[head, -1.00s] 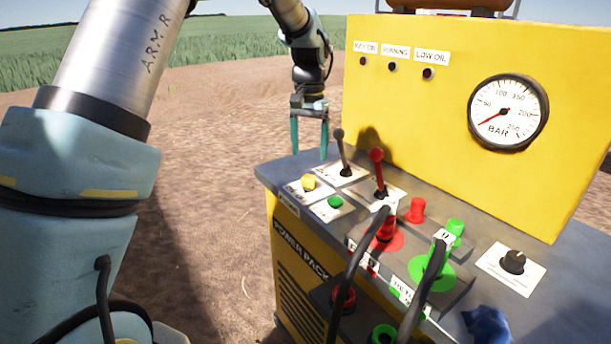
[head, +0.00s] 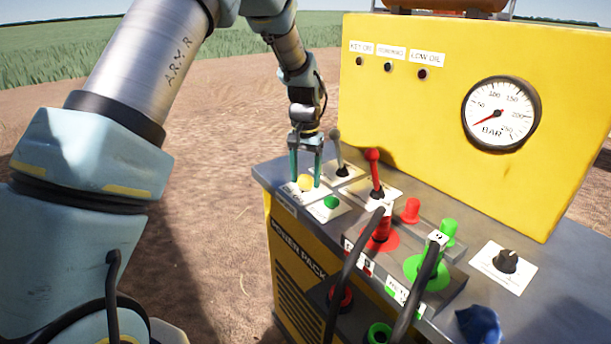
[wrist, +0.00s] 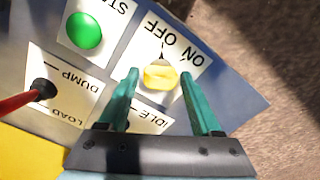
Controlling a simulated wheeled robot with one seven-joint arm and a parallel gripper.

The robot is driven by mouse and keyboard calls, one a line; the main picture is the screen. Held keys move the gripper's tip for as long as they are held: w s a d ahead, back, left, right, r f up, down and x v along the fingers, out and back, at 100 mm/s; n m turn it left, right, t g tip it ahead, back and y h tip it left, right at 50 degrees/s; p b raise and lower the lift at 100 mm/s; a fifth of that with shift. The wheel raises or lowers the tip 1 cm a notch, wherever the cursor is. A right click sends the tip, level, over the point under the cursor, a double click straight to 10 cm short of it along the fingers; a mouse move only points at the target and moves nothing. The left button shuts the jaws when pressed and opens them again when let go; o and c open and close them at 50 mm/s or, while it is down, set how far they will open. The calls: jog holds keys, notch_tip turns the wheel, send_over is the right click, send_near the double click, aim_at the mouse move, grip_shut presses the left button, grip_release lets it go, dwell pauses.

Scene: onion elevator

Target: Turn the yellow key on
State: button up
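The yellow key (head: 305,182) stands on a white ON/OFF plate at the left corner of the power pack's top. In the wrist view the yellow key (wrist: 160,76) sits between the two teal fingertips, with the words OFF and ON printed beyond it. My gripper (head: 305,180) points down over the key, with one finger on each side. It also shows in the wrist view (wrist: 160,78), open, with gaps between the fingers and the key. The key's shaft is mostly hidden under its yellow head.
A green button (head: 330,202) sits right beside the key plate. A grey lever (head: 338,150) and a red lever (head: 374,172) rise behind. The yellow panel (head: 440,120) with a gauge (head: 500,113) stands at the back. Bare ground lies left of the pack.

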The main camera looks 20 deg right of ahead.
grip_shut()
dwell(0.3)
jog(key=m+p, duration=0.1)
jog(key=m, duration=0.4)
jog(key=shift+r+m, duration=0.1)
jog(key=shift+m, duration=0.2)
jog(key=m+p, duration=0.1)
jog(key=m, duration=0.5)
jog(key=shift+d, duration=0.1)
jog(key=shift+m, duration=0.3)
dwell(0.3)
jog(key=shift+o, duration=1.4)
grip_release()
